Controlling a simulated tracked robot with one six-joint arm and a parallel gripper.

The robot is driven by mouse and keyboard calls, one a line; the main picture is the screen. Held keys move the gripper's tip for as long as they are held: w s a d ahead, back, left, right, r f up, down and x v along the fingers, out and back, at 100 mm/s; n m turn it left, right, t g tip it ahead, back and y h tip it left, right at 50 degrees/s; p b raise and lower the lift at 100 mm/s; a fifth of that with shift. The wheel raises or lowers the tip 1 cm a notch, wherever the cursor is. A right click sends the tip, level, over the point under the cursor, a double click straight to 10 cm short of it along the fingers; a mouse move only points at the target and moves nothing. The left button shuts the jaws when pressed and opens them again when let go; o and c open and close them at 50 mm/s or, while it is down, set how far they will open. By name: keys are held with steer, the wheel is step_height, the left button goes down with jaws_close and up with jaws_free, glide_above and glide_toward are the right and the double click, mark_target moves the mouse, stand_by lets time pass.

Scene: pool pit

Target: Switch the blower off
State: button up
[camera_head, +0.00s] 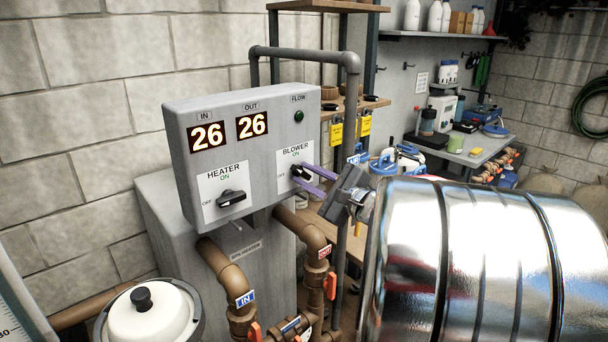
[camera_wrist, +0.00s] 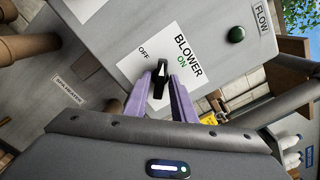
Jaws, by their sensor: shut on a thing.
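The blower knob (camera_head: 296,171) is a black bar handle on a white label, on the right of the grey control box (camera_head: 184,150). The label reads ON above the knob and OFF to its left. My gripper (camera_head: 302,172) has its purple fingers shut on the knob. In the wrist view the blower knob (camera_wrist: 161,70) sits between the fingertips (camera_wrist: 160,82). There its white-marked end points up the picture, between the words OFF and ON. The fingers hide part of the handle.
The heater knob (camera_head: 232,198) is left of the blower knob on the same box. Displays above read 26 and 26. A green flow lamp (camera_head: 299,116) sits above the blower label. Brown pipes (camera_head: 222,262) run below, and a grey pipe (camera_head: 352,100) rises at the right.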

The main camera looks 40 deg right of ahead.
steer(key=n, duration=0.4)
steer(key=shift+a+f+n, duration=0.1)
steer(key=shift+n, duration=0.2)
steer(key=shift+f+n, duration=0.1)
steer(key=shift+n, duration=2.2)
steer(key=o, duration=0.8)
steer(key=shift+s+r, duration=0.2)
steer(key=shift+s, duration=0.75)
steer(key=s, duration=0.5)
steer(key=shift+s, duration=0.1)
